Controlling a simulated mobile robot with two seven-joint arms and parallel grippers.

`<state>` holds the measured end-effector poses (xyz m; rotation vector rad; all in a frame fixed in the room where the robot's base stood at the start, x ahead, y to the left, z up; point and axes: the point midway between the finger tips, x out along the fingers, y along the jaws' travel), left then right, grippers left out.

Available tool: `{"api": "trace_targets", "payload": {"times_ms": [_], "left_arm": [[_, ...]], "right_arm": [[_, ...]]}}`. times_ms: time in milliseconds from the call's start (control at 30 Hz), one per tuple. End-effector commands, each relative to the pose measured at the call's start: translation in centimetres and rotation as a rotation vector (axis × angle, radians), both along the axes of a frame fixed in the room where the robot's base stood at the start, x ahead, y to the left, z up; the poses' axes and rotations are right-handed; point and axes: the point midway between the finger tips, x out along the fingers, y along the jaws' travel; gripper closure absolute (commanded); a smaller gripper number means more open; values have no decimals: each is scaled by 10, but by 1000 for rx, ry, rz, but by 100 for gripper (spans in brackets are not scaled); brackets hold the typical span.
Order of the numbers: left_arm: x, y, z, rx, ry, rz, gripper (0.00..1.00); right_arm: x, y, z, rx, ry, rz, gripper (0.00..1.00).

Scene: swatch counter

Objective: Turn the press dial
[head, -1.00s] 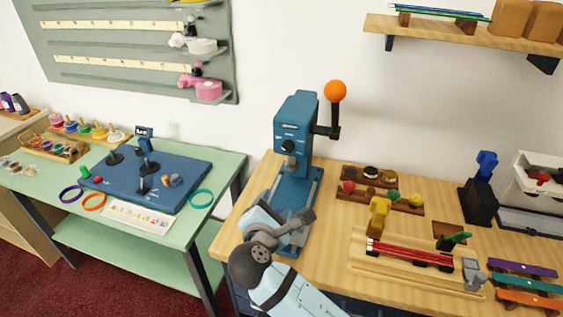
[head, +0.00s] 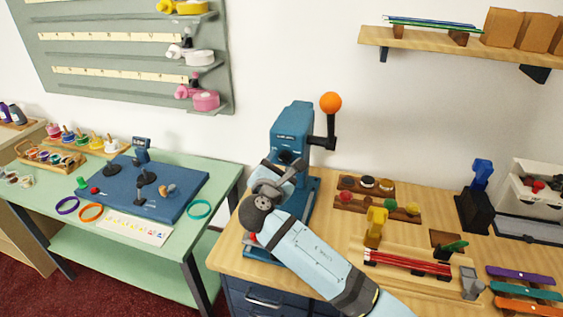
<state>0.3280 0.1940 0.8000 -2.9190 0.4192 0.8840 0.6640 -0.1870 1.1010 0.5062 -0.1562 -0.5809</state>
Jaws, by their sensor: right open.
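The blue press (head: 292,122) stands on the wooden counter. It has a side lever with an orange ball (head: 330,103). The dark press dial (head: 287,157) is on the front of the press head; my gripper covers most of it. My right gripper (head: 284,168) is open, right in front of the dial. I cannot tell whether its fingers touch the dial or are around it. My right arm comes in from the lower right and hides much of the press base. My left gripper is not in view.
Right of the press are a wooden rack of coloured knobs (head: 360,203), a yellow clamp (head: 376,226) and red rods (head: 408,263). A green table (head: 110,263) with a blue board (head: 185,180) stands left, across a gap. A shelf (head: 440,45) hangs upper right.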

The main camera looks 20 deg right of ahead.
Motion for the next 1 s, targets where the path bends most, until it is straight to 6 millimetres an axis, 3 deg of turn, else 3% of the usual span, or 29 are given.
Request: {"api": "trace_targets", "payload": {"times_ms": [400,633,1000], "left_arm": [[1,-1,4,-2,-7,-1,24],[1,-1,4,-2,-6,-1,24],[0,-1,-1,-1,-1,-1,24]], "right_arm": [[8,-6,0,2,0,1,43],[8,-6,0,2,0,1,92],[8,-5,-1,44,-28,1,92]]}}
